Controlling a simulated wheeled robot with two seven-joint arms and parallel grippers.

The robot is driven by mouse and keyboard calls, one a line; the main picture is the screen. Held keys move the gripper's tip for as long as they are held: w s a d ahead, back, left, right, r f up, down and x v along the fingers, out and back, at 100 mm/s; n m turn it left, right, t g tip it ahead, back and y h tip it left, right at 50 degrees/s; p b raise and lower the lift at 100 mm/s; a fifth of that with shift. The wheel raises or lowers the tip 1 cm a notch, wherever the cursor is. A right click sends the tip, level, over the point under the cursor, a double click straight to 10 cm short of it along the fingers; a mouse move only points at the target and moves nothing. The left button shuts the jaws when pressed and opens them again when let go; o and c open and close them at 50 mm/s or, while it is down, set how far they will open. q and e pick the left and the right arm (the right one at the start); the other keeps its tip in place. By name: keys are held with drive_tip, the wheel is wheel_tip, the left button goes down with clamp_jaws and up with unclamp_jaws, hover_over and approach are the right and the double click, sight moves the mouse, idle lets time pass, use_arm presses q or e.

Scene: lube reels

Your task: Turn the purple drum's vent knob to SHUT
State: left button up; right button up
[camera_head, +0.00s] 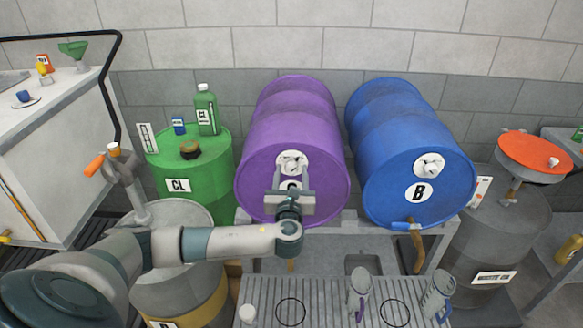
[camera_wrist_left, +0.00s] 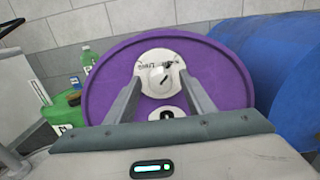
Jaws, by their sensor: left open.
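The purple drum (camera_head: 300,125) lies on its side on a rack, its round face toward me. Its white vent knob (camera_head: 292,163) sits on a round white plate high on that face. In the left wrist view the purple drum (camera_wrist_left: 110,75) fills the middle, and the vent knob (camera_wrist_left: 161,79) shows between my fingers. The plate lettering is too small to read surely. My left gripper (camera_head: 292,188) is in front of the drum face, just below the knob in the head view. Its fingers (camera_wrist_left: 160,88) are apart with nothing between them; contact with the face cannot be told. My right gripper is not in view.
A blue drum (camera_head: 410,150) with its own knob lies close on the right. A green drum (camera_head: 217,160) with a green bottle (camera_head: 206,110) stands left. A slatted tray (camera_head: 325,300) with jugs (camera_head: 359,290) is below.

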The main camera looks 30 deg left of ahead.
use_arm(q)
drive_tip(key=shift+w+a, duration=0.35)
drive_tip(key=shift+w, duration=0.2)
drive_tip(key=shift+c, duration=0.3)
drive_tip(key=c, duration=1)
